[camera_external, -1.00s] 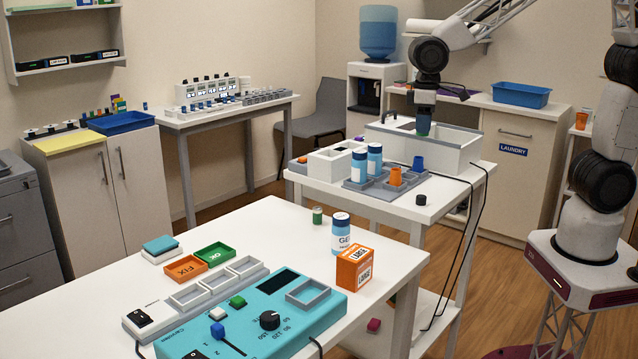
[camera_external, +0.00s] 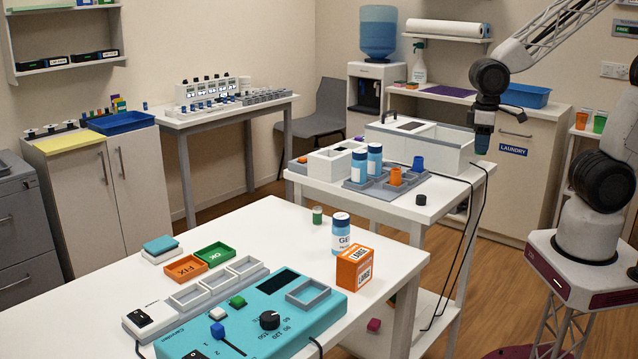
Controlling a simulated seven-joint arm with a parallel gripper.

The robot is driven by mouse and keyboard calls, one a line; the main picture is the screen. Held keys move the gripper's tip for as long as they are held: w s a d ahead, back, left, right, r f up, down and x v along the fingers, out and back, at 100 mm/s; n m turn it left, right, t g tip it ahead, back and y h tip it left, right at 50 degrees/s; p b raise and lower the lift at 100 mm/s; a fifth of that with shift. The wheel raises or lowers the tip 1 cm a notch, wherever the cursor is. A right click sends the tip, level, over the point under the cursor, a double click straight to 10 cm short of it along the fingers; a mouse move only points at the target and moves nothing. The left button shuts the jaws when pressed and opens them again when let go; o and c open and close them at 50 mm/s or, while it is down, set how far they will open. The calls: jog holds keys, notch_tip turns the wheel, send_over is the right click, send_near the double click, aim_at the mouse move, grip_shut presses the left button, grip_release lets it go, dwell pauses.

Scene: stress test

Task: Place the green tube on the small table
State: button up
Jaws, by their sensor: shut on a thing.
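My gripper (camera_external: 484,128) is high at the right, just beyond the right end of the white box on the middle table. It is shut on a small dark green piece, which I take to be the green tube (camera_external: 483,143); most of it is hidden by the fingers. It hangs in the air, pointing down. Which table is the small one is not certain; the white middle table (camera_external: 440,205) is the nearest small one to my gripper.
The middle table carries a white box (camera_external: 450,152), a grey rack (camera_external: 372,188) with blue bottles and cups, and a black cap (camera_external: 421,200). Dark cables hang off its right edge. A blue bin (camera_external: 525,95) stands on the cabinet behind.

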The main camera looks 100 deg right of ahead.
jog(key=shift+s+f, duration=0.2)
jog(key=shift+s, duration=0.45)
jog(key=shift+s+a+f, duration=0.1)
jog(key=shift+s+f, duration=0.05)
jog(key=shift+f, duration=2.4)
send_over(425, 188)
jog(key=shift+a+f, duration=0.1)
jog(key=shift+f, duration=0.65)
jog(key=shift+f, duration=0.1)
jog(key=shift+f, duration=1.65)
jog(key=shift+f, duration=0.1)
